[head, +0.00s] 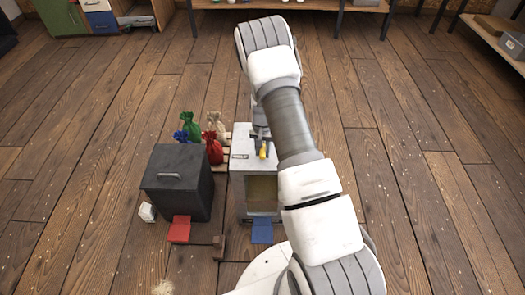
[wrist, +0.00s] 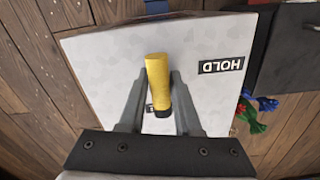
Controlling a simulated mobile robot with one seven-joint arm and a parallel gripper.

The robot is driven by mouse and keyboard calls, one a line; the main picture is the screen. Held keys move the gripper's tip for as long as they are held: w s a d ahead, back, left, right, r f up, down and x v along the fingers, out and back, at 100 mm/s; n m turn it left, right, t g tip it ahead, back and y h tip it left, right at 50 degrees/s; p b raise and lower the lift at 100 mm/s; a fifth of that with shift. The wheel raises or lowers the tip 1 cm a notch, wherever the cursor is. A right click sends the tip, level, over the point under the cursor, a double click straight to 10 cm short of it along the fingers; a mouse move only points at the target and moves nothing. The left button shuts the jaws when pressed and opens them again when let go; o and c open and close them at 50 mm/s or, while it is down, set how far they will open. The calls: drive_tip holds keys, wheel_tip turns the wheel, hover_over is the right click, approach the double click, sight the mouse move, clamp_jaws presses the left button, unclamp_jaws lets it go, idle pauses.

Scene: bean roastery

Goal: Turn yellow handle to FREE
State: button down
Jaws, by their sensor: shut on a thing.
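The yellow handle (wrist: 157,80) is on top of a white-grey box (wrist: 100,60) and lies between my gripper's fingers in the wrist view. My gripper (wrist: 155,92) is shut on it. The handle's yellow end points up in that view, away from my palm. A black HOLD label (wrist: 221,65) is on the box top to the right of the handle. A small dark mark shows beside the handle, mostly hidden, and I cannot read it. No FREE label is readable. In the head view the yellow handle (head: 263,152) shows small on the box (head: 240,166), partly covered by my arm.
A dark box with a grey handle (head: 178,185) stands left of the white box. Several coloured sacks (head: 213,150) stand behind it. A red plate (head: 179,229) and a blue plate (head: 262,230) are in front. Floor on the right is clear.

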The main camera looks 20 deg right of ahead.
drive_tip(key=c, duration=0.7)
unclamp_jaws()
wheel_tip(320, 180, up, 17)
drive_tip(key=p, duration=0.5)
drive_tip(key=shift+r, duration=0.2)
